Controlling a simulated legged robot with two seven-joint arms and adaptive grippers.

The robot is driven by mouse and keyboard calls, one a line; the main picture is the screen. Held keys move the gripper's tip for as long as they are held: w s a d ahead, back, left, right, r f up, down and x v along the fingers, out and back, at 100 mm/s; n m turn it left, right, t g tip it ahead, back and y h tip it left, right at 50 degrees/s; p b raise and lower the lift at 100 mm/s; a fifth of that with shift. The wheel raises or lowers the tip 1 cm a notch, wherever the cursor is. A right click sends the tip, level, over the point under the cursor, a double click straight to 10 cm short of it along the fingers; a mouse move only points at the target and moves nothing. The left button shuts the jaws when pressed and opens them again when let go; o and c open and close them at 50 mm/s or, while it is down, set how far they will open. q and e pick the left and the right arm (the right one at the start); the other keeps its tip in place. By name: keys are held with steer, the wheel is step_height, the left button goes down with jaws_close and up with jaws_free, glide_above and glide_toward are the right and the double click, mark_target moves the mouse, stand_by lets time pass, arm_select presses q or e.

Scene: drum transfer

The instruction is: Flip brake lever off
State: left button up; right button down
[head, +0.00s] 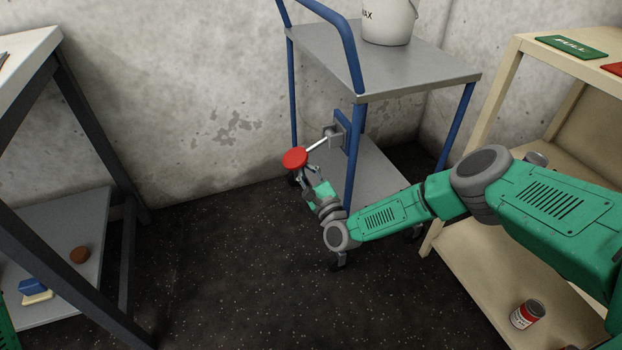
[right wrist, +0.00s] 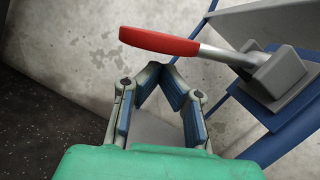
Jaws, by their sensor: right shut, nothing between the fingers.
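The brake lever has a flat red knob (head: 295,158) on a short metal rod that runs up right to a grey bracket (head: 340,132) on the blue cart's post. My right gripper (head: 308,176) is just below the red knob. My left gripper is not in view.
The cart (head: 420,76) has a grey top with a white bucket (head: 388,22) on it. A beige shelf (head: 480,240) with a can (head: 527,314) stands at the right. A dark-framed table (head: 60,100) stands at the left. The dark floor (head: 220,260) between is clear.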

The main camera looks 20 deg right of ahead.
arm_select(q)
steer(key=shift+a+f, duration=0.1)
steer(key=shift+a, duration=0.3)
arm_select(e)
steer(key=shift+a+r, duration=0.3)
steer(key=shift+a, duration=0.25)
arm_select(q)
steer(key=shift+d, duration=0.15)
arm_select(e)
steer(key=shift+d, duration=0.1)
